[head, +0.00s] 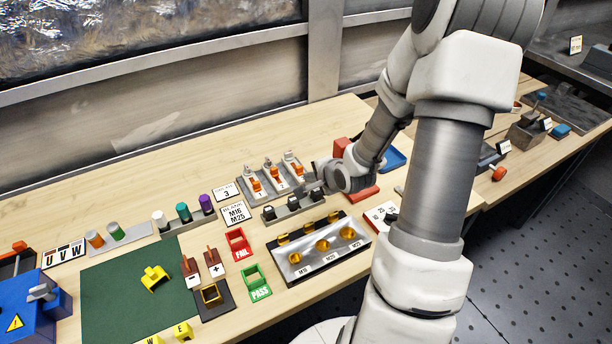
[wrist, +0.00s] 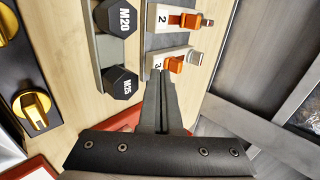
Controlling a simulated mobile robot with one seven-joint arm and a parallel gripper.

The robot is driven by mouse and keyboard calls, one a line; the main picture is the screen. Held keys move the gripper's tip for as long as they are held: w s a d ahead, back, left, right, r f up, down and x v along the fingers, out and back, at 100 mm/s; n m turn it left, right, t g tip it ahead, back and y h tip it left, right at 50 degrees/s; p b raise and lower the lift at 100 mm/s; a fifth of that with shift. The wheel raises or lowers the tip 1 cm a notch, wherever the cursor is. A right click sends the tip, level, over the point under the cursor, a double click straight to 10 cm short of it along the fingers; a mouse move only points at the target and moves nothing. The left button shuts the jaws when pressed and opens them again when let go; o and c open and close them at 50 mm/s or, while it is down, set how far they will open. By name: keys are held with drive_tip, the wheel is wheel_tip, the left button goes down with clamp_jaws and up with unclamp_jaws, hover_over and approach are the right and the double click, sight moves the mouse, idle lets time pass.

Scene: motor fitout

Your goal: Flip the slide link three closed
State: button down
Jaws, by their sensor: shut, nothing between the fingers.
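Slide link three (wrist: 174,64) has a white body marked 3, an orange lever and a grey clip beyond it. In the head view link three (head: 291,161) is the rightmost in a row of three links on a grey base. Link two (wrist: 190,20) stands beside it with the same kind of orange lever. My gripper (wrist: 162,74) is shut and empty. Its fingertips are right beside the numbered end of link three; I cannot tell if they touch it. In the head view my gripper (head: 316,181) is at the right of the link row.
Black hex plugs marked M20 (wrist: 121,18) and M25 (wrist: 119,84) stand on a rail close beside the fingers. A plate with brass plugs (head: 294,262) is in front. A red block (head: 361,193) lies under my wrist. A wall runs behind the bench.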

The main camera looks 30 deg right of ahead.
sight(300, 167)
drive_tip(key=shift+w, duration=1.15)
drive_tip(key=shift+w+r, duration=0.1)
drive_tip(key=shift+w+a+p, duration=0.1)
drive_tip(key=shift+w+p, duration=0.2)
drive_tip(key=shift+w, duration=1.15)
